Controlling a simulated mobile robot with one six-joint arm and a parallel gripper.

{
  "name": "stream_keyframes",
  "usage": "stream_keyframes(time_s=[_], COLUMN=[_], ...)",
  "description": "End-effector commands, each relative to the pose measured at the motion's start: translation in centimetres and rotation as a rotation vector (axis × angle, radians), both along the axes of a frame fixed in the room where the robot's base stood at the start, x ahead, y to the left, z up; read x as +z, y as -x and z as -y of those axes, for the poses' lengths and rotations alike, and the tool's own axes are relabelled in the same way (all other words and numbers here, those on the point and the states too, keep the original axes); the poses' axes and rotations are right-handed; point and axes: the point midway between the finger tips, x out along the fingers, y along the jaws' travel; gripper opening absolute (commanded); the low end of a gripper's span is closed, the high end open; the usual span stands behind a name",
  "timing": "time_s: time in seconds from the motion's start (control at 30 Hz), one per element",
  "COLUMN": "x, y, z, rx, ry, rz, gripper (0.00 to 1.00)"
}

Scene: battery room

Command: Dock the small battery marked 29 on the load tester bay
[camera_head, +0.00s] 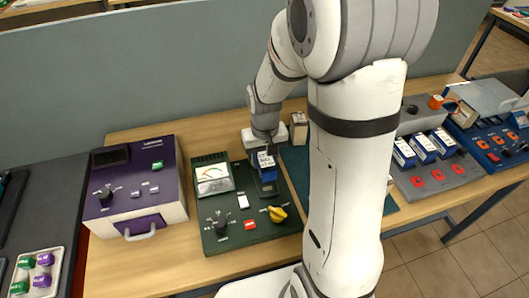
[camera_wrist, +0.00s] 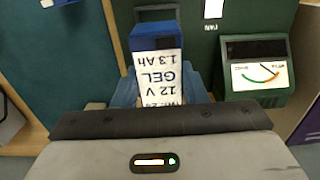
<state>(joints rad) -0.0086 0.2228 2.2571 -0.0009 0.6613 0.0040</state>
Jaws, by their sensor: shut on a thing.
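My gripper (camera_head: 264,147) is shut on a small blue battery (camera_head: 266,165) with a white label. In the wrist view the battery (camera_wrist: 157,44) shows its label upside down, reading 12 V, GEL and 1.3 Ah. The number line is partly hidden by my gripper, so I cannot read it surely. The load tester (camera_head: 222,240) is a dark green panel with a needle meter, a black knob and a yellow knob. The battery is at its bay (camera_head: 268,188), at the panel's upper right. A dark frame of the bay (camera_wrist: 157,13) shows beyond the battery. I cannot tell whether the battery is seated.
A purple device (camera_head: 135,185) stands to the left. A teal mat (camera_head: 294,160) lies right of the tester, partly behind my arm. A grey rack with several blue batteries (camera_head: 423,148) and a blue device (camera_head: 490,130) stand farther right. A pale block (camera_head: 299,128) stands behind.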

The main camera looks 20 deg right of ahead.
Motion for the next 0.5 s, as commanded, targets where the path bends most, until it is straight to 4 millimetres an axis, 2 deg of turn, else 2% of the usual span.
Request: stream_keyframes(time_s=[0.5], x=[-4.8], y=[0.0], z=[0.1], rx=[-0.002], ry=[0.000], rz=[0.001], gripper=[0.00])
